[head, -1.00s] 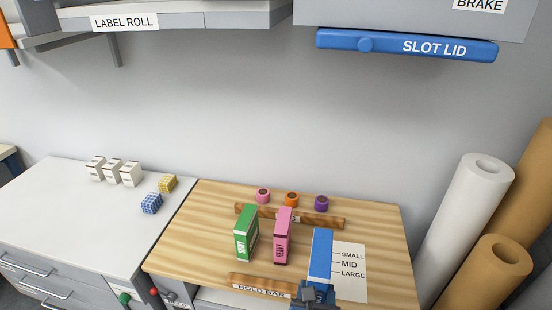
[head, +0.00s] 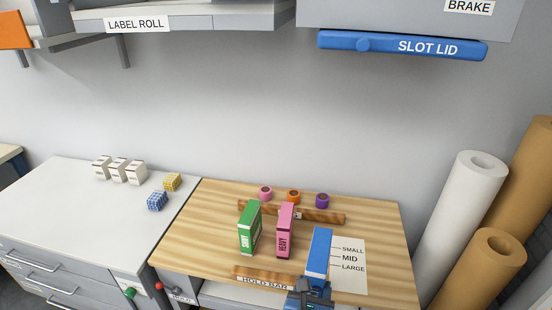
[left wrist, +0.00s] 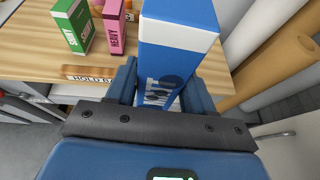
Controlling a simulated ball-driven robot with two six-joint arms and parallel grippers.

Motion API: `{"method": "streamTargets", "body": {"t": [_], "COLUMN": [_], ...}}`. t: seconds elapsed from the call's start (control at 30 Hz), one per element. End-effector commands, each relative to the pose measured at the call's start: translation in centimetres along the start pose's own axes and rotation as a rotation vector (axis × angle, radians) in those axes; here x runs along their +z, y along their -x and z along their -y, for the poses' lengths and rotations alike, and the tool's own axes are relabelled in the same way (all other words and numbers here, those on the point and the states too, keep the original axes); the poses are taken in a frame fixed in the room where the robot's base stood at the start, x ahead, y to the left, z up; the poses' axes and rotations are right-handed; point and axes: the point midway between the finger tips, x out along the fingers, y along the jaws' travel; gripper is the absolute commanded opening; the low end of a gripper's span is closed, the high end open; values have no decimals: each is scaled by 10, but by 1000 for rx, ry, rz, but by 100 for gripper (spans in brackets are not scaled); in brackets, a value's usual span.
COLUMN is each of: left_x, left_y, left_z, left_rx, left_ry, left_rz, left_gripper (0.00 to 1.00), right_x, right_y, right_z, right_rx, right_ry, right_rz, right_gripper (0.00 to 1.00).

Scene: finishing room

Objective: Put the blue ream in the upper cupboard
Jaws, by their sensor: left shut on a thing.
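The blue ream (head: 319,252) stands upright near the front right of the wooden bench, beside the size card. My left gripper (head: 313,288) is shut on its near end, at the bench's front edge. I cannot tell whether the ream touches the bench. The upper cupboard (head: 400,18) may be the grey box at the top right, cut off by the frame. My right gripper is not seen.
A green ream (head: 249,228) and a pink ream (head: 285,232) stand just left of the blue one. A wooden hold bar (head: 262,275) lies along the front edge. The blue slot lid (head: 400,45) hangs overhead. Paper rolls (head: 462,210) stand at the right.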

Motion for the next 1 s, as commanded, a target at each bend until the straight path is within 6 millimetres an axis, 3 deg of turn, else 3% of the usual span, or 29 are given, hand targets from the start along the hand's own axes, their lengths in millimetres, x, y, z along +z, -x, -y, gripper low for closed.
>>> {"method": "streamTargets", "body": {"t": [0.27,0.5,0.8,1.0], "left_x": [-9,-33,-66,-77], "left_y": [-30,-55,-56,-48], "left_z": [-58,-151,-259,-299], "left_rx": [80,225,419,499], "left_ry": [33,92,174,206], "left_rz": [6,4,7,8], "left_gripper": [0,0,0,0], "right_x": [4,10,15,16], "right_y": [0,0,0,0], "right_z": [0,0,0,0], "right_rx": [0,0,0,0], "right_ry": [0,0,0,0], "right_rz": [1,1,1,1], "right_gripper": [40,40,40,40]}}
